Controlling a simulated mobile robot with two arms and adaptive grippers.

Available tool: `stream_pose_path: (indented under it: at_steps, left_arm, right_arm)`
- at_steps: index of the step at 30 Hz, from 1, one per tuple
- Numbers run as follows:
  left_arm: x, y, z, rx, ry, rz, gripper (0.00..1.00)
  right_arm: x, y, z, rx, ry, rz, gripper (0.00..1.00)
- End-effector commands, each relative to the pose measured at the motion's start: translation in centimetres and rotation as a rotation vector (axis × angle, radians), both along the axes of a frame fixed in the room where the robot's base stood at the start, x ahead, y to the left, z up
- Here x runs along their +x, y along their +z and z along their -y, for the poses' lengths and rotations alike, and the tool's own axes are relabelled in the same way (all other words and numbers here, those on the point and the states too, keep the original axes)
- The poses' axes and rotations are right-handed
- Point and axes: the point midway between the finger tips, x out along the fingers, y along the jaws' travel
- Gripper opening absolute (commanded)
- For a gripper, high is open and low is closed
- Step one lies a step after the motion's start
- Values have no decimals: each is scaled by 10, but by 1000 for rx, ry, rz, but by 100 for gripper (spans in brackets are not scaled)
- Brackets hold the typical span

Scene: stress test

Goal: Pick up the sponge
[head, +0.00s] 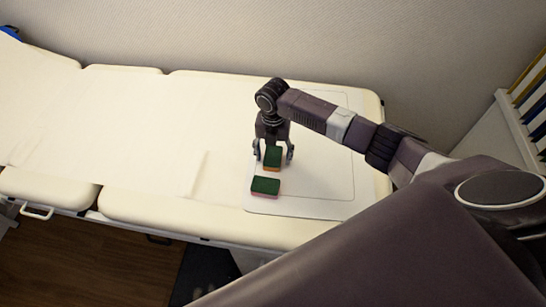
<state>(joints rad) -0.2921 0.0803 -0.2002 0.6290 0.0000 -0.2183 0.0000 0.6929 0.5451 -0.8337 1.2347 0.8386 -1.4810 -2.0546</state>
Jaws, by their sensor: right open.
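Two sponges lie on a white mat (325,175) on the padded bed. The nearer sponge (265,186) has a dark green top and a pinkish side, and lies clear of the fingers. The farther sponge (272,157) has a dark green top and an orange-yellow side. My right gripper (273,155) points down over the farther sponge, with one finger on each side of it. The fingers are open, and I cannot tell whether they touch it. My left gripper is not in view.
The long cream bed (150,215) runs across the view, with a paper sheet (120,150) covering its left part. A wall stands behind it. A white shelf or cabinet (495,125) with coloured items is at the right. The mat right of the sponges is clear.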

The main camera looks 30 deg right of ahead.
Motion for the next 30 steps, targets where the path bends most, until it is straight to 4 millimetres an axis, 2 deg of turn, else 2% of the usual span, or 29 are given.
stream_pose_path:
  at_steps: [3, 11, 15, 23, 30]
  left_arm:
    - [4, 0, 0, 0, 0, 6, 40]
    - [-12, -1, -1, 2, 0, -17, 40]
    - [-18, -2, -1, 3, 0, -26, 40]
    - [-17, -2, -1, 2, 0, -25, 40]
    - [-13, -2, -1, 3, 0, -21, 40]
  right_arm:
    - [0, 0, 0, 0, 0, 0, 60]
    - [0, 0, 0, 0, 0, 0, 32]
    - [0, 0, 0, 0, -1, 0, 30]
    - [0, 2, 0, 0, -1, 1, 30]
    - [1, 23, 1, 1, -1, 4, 30]
